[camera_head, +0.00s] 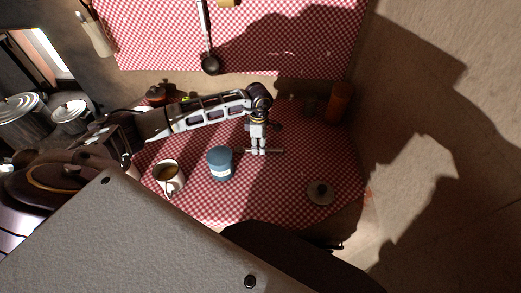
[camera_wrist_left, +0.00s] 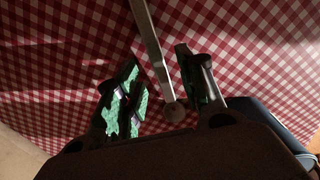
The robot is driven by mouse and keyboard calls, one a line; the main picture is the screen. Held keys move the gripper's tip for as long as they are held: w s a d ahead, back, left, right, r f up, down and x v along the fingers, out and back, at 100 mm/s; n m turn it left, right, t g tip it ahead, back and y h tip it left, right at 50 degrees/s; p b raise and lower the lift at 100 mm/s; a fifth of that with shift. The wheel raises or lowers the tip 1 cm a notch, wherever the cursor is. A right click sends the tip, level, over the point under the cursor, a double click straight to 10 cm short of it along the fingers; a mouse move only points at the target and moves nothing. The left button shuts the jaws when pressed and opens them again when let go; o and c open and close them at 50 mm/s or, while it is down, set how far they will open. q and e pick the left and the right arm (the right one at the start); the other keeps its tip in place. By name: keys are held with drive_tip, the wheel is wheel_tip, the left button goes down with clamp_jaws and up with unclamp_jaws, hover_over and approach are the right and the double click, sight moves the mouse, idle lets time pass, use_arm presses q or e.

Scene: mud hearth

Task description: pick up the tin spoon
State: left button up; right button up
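The tin spoon (camera_head: 276,151) lies on the red checked cloth and shows as a thin grey bar at my left gripper (camera_head: 258,149). In the left wrist view the spoon's handle (camera_wrist_left: 149,40) runs from the top edge down between the two fingers, and its round bowl (camera_wrist_left: 174,112) is close to the palm. My left gripper (camera_wrist_left: 160,88) is open, with green pads on either side of the spoon and gaps to it. I cannot tell how high the fingertips are above the cloth. I cannot make out my right gripper in either view.
A blue tin (camera_head: 220,165) stands left of the spoon, with a mug of brown drink (camera_head: 168,175) beyond it. A round lid-like thing (camera_head: 321,193) lies lower right, and an orange-brown cylinder (camera_head: 339,103) stands upper right. A dark ladle (camera_head: 209,62) is at the top.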

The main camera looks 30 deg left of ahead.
use_arm(q)
drive_tip(key=shift+f, duration=0.9)
drive_tip(key=c, duration=0.6)
clamp_jaws()
use_arm(e)
drive_tip(key=shift+s+d+r, duration=0.1)
drive_tip(key=shift+s+d, duration=0.05)
drive_tip(key=shift+s, duration=0.1)
